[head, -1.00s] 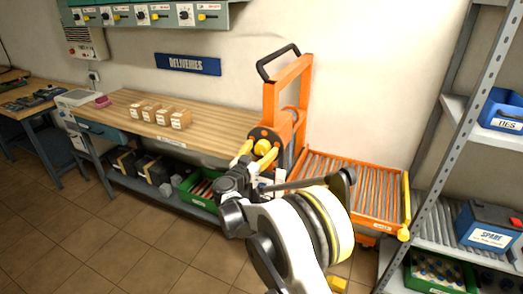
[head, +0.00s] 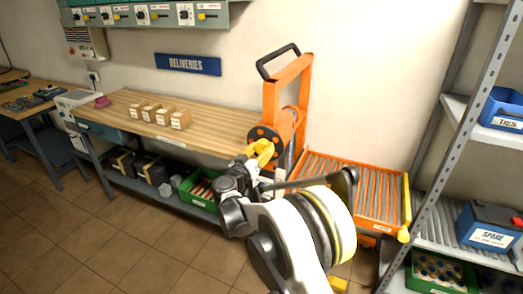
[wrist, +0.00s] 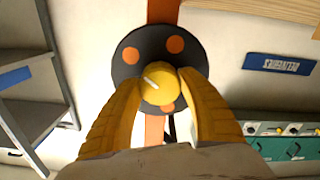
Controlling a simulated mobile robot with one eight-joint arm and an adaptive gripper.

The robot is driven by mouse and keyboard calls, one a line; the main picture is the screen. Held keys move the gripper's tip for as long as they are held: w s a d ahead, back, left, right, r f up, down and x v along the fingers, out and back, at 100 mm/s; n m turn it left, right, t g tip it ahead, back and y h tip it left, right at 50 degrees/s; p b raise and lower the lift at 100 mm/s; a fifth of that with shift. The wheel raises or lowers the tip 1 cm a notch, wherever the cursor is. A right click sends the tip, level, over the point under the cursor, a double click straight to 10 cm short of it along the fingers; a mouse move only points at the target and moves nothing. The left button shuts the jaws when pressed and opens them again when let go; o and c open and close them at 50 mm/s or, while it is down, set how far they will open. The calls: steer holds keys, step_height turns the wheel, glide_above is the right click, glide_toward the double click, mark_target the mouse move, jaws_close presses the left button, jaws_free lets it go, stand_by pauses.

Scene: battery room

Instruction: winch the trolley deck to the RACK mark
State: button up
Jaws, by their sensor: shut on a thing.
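The orange trolley (head: 291,95) stands against the wall, with a black handle on top. Its winch is a dark disc with orange spots (wrist: 127,57) and a round yellow knob (wrist: 154,80) with a white line on it. My gripper (head: 262,150) is shut on the knob, its yellow fingers on either side of it in the wrist view. The trolley deck (head: 362,184), an orange frame with grey rollers, lies low to the right of the mast. I cannot make out the RACK mark.
A wooden bench (head: 118,112) with several small boxes stands left of the trolley. A grey shelf rack (head: 440,150) at right holds a blue battery marked SPARE (head: 492,226). Tiled floor (head: 130,240) is open at front left.

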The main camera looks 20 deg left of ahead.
steer(key=n, duration=0.4)
steer(key=shift+n+b, duration=0.3)
steer(key=shift+b, duration=0.1)
steer(key=n, duration=0.4)
steer(key=shift+n+b, duration=0.3)
steer(key=n, duration=0.4)
steer(key=shift+n, duration=0.3)
steer(key=n+b, duration=0.1)
steer(key=n, duration=1.2)
steer(key=shift+n, duration=0.3)
steer(key=n, duration=0.8)
steer(key=shift+n, duration=0.3)
